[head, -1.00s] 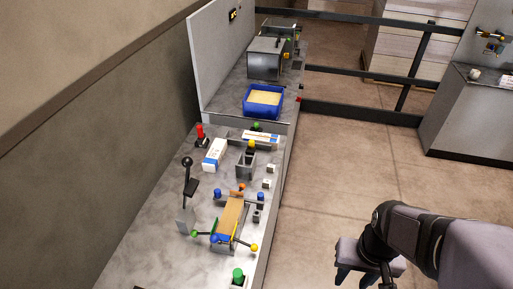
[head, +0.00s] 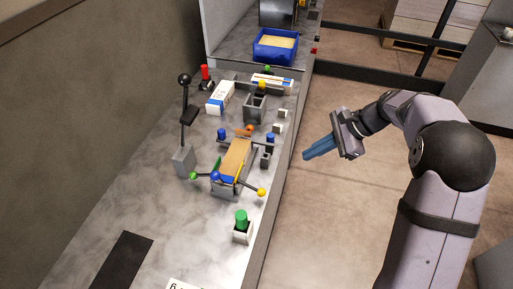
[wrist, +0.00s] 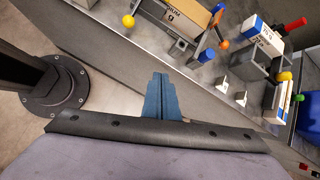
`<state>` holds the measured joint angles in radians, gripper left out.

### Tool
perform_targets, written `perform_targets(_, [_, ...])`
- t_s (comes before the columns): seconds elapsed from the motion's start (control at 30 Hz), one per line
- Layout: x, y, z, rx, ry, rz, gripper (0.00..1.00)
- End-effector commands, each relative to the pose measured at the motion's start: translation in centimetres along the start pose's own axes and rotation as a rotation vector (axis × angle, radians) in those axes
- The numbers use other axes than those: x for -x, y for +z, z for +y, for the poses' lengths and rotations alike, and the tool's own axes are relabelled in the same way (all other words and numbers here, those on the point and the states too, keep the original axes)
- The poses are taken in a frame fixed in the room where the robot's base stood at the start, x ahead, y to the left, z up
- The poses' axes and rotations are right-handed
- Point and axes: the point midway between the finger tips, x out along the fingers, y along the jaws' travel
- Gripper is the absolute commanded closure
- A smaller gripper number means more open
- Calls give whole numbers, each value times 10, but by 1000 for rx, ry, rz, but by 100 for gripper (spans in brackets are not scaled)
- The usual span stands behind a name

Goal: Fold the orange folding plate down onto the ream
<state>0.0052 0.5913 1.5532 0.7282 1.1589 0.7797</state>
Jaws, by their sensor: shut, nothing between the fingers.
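A tan, ream-shaped block (head: 236,158) lies in the folding fixture on the bench; its lettered side shows in the wrist view (wrist: 182,16). An orange knob (head: 249,130) sits at the fixture's far end and also shows in the wrist view (wrist: 224,44). The orange plate itself is too small to make out clearly. My gripper (head: 306,157) has blue fingers shut together and empty. It is in the air to the right of the bench, apart from the fixture. The fingers also show in the wrist view (wrist: 158,76), pointing toward the bench edge.
Blue knobs (head: 270,137), a yellow knob (head: 262,192) and a green knob (head: 193,176) stick out around the fixture. A tall black-knobbed lever (head: 184,110) stands to its left. A green button (head: 241,219) is in front. White reams and a blue bin (head: 275,46) lie beyond.

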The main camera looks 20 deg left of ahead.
Motion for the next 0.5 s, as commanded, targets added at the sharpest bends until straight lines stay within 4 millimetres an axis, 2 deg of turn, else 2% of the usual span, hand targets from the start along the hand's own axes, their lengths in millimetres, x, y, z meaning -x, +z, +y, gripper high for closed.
perform_targets(0.03, [-23,-12,-11,-53,-20,-43,100])
perform_targets(0.1, [-38,-16,-29,-128,-47,-106,100])
perform_targets(0.3, [-77,-27,-74,-319,-98,-302,100])
perform_targets(0.5, [-104,-34,-102,-456,-108,-486,100])
